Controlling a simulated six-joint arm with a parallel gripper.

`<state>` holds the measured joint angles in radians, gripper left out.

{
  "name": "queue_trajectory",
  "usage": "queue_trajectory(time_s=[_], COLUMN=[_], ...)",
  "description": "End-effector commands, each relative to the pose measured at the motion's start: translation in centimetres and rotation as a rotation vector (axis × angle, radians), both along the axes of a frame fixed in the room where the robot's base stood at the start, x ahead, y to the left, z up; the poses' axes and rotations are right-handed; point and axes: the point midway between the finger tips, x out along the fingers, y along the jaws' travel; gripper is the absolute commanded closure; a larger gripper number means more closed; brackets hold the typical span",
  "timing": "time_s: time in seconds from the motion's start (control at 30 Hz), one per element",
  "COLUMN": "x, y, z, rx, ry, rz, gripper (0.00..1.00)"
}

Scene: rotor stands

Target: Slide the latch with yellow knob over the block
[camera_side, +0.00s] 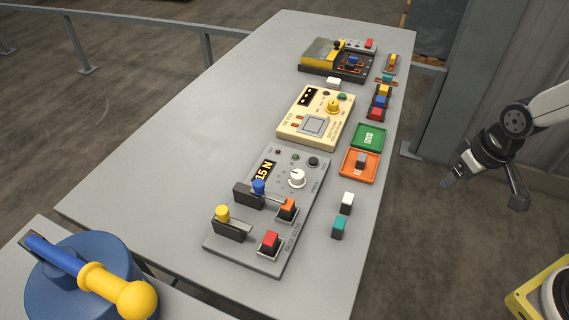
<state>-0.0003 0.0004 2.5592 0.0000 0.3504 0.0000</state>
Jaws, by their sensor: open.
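The latch with the yellow knob (222,213) sits on a dark rail housing at the near left of a grey panel (240,252). A red block (269,240) sits in a socket to its right. The knob is at the left part of its housing, and a gap shows between the housing and the red block. A second latch with a blue knob (259,187) is behind it, with a thin bar reaching right towards an orange block (287,205) in another socket. My gripper (483,190) is open and empty, right of the table and well away from the latch.
The panel also has a white dial (297,178) and a display. White (347,199) and teal (339,222) blocks stand right of it. Orange (352,173) and green (362,141) trays and a cream device (299,131) lie farther back. The table's left side is clear.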

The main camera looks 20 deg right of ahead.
Motion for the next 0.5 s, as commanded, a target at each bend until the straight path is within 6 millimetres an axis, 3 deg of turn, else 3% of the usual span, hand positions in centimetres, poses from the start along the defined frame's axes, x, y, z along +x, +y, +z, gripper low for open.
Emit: queue_trajectory(time_s=[0.27,0.5], x=[2.2,7.1], y=[1.2,4.7], z=[0.5,1.4], rx=[-0.003,-0.012], ry=[0.01,0.037], rz=[0.053,0.176], gripper=[0.28,0.28])
